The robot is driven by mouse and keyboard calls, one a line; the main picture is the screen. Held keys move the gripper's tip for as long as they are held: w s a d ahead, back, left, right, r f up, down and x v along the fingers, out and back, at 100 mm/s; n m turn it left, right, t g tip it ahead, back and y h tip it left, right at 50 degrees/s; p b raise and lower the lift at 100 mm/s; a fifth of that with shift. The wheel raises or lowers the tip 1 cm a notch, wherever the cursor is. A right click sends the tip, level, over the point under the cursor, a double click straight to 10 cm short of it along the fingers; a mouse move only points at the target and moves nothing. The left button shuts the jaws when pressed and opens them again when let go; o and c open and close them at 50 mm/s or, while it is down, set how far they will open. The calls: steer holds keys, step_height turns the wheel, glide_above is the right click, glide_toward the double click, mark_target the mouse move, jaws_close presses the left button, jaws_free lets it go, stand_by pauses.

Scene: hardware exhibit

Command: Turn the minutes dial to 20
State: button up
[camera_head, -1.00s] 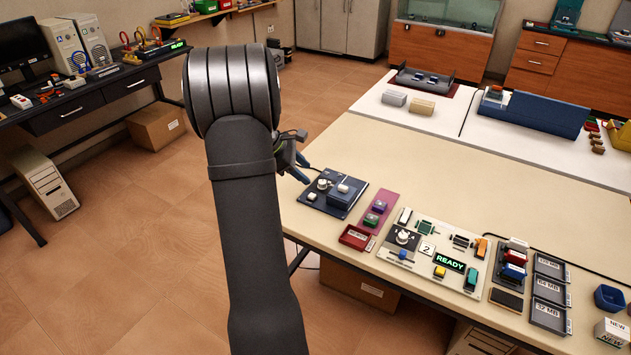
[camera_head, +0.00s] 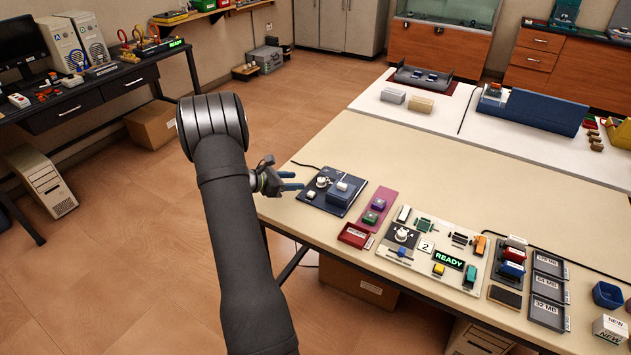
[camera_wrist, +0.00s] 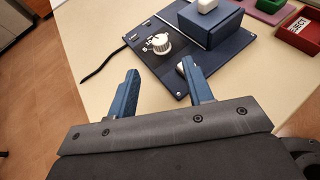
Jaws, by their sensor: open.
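A white round dial (camera_head: 322,182) sits on a dark blue board (camera_head: 311,197) at the near left of the beige table. A second pale dial (camera_head: 402,234) sits on a light panel to the right. I cannot read which one is the minutes dial. My gripper (camera_head: 298,180) is open and empty, left of the blue board. In the wrist view its blue fingers (camera_wrist: 160,69) are apart and point toward the board; the right finger overlaps the board and partly hides a small metallic part.
A blue box (camera_head: 343,192) with a white button stands on the board, right of the dial. Farther right are a purple strip, a red tray (camera_head: 355,236) and the light panel with a READY sign (camera_head: 449,260). A cable runs behind the board.

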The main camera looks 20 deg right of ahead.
mark_target(319, 179)
steer(key=x, duration=0.9)
steer(key=shift+d+f, duration=0.15)
steer(key=c, duration=1)
steer(key=shift+w+g, duration=0.1)
steer(key=shift+g, duration=0.2)
steer(key=m+g, duration=0.2)
steer(key=g, duration=0.1)
steer(key=w+m+g, duration=0.1)
steer(key=m+g, duration=0.1)
steer(key=m, duration=0.1)
steer(key=shift+g, duration=0.4)
steer(key=shift+w+d+m+g+y, duration=0.15)
steer(key=shift+m+g+y, duration=0.3)
steer(key=shift+m+g, duration=0.7)
steer(key=shift+w+m+g+y, duration=0.2)
steer(key=shift+m+g+y, duration=0.25)
steer(key=shift+m+g, duration=0.7)
steer(key=shift+m+g+y, duration=0.3)
steer(key=shift+m+g, duration=0.2)
steer(key=shift+d, duration=0.1)
